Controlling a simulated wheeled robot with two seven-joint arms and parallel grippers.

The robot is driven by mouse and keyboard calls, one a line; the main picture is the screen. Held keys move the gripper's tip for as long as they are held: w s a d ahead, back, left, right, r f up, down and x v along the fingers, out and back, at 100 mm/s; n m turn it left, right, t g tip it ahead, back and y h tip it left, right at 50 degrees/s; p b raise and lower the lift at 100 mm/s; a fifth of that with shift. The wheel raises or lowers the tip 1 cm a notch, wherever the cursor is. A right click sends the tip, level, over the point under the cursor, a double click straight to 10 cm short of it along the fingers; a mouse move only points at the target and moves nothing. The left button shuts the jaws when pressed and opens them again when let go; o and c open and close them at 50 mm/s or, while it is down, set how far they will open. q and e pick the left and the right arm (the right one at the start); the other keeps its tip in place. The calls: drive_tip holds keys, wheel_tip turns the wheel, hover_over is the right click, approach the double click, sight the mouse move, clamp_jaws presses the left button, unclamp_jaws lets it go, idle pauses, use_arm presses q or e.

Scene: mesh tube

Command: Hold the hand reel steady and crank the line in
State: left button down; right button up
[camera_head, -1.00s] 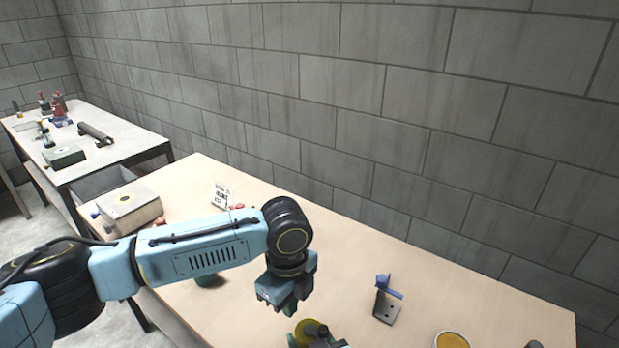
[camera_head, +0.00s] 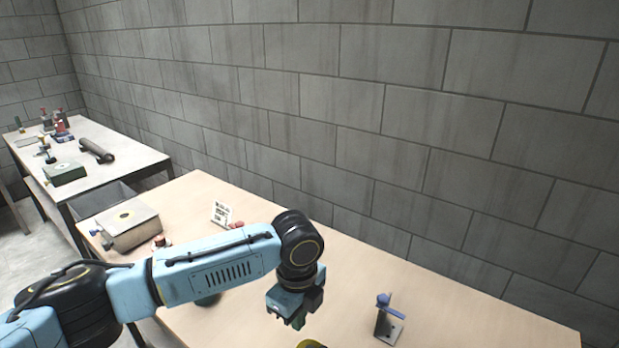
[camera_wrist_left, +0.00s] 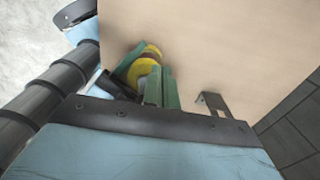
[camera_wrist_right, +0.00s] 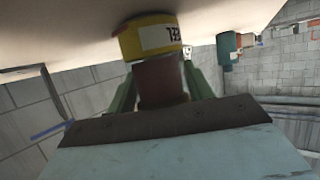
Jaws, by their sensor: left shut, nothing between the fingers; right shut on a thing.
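The hand reel shows as a yellow drum with a white printed label (camera_wrist_right: 150,38) in the right wrist view. A dark reddish-brown part joins its near side. My right gripper (camera_wrist_right: 163,85) is shut on that part, with a green finger on each side. In the left wrist view the yellow reel (camera_wrist_left: 147,58) lies just beyond my left gripper (camera_wrist_left: 163,86), whose green fingers are shut and empty. I cannot tell whether they touch it. In the head view my left gripper (camera_head: 300,320) is above the table, and only a yellow sliver (camera_head: 312,344) shows below. The crank and line are not clear.
A metal bracket with a blue knob (camera_head: 388,318) stands right of my left gripper. A second table (camera_head: 115,145) stands farther left. A block wall runs behind.

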use_arm(q)
drive_tip(key=shift+w, duration=0.1)
idle(0.3)
wheel_tip(320, 180, up, 6)
drive_tip(key=shift+w+a, duration=0.2)
drive_tip(key=shift+w, duration=0.05)
idle(0.5)
drive_tip(key=s+a+f, duration=0.2)
drive_tip(key=s+f, duration=0.1)
drive_tip(key=f, duration=0.3)
drive_tip(key=shift+s+a, duration=0.15)
drive_tip(key=shift+a, duration=0.25)
idle(0.4)
drive_tip(key=shift+s+d, duration=0.1)
drive_tip(key=shift+d, duration=0.5)
idle(1.0)
